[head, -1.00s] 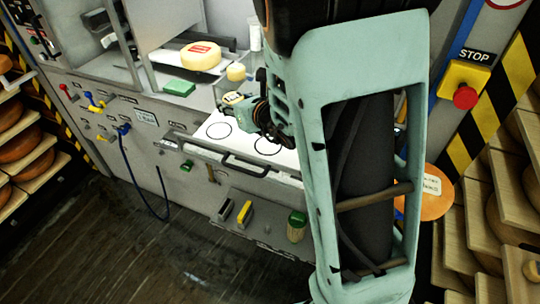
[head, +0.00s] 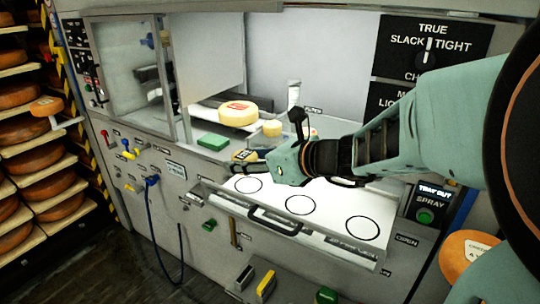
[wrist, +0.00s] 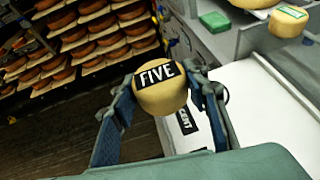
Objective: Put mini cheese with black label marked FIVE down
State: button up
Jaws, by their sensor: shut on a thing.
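The mini cheese with the black FIVE label (wrist: 163,97) is a small pale yellow wheel. In the wrist view it sits between the two fingers of my gripper (wrist: 160,92), which is shut on it. In the head view my gripper (head: 258,160) holds the cheese (head: 243,155) above the left end of the white pull-out tray (head: 325,228). The tray carries three black circle outlines, and the cheese is near the left circle (head: 248,185). I cannot tell the exact height of the cheese above the tray.
A larger cheese with a red label (head: 238,112) and a small cheese (head: 272,128) stand behind the tray. A green block (head: 213,142) lies left of them. The tray has a dark handle (head: 274,219) in front. Shelves of cheese wheels (head: 35,160) stand at the left.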

send_over(301, 205)
jog(key=a, duration=0.4)
notch_tip(301, 205, down, 4)
jog(key=d+f, duration=0.1)
jog(key=f, duration=0.2)
jog(key=d+f, duration=0.1)
jog(key=shift+d+f+b, duration=0.15)
jog(key=shift+d+b, duration=0.2)
jog(key=shift+b, duration=0.05)
jog(key=shift+d+f, duration=0.4)
jog(key=shift+f, duration=0.05)
jog(key=shift+d+f+b, duration=0.15)
jog(key=shift+f, duration=0.75)
jog(key=shift+d+f+b, duration=0.1)
jog(key=shift+f+b, duration=0.05)
jog(key=shift+f, duration=0.75)
jog(key=shift+f, duration=0.25)
jog(key=o, duration=1.3)
jog(key=shift+r, duration=0.1)
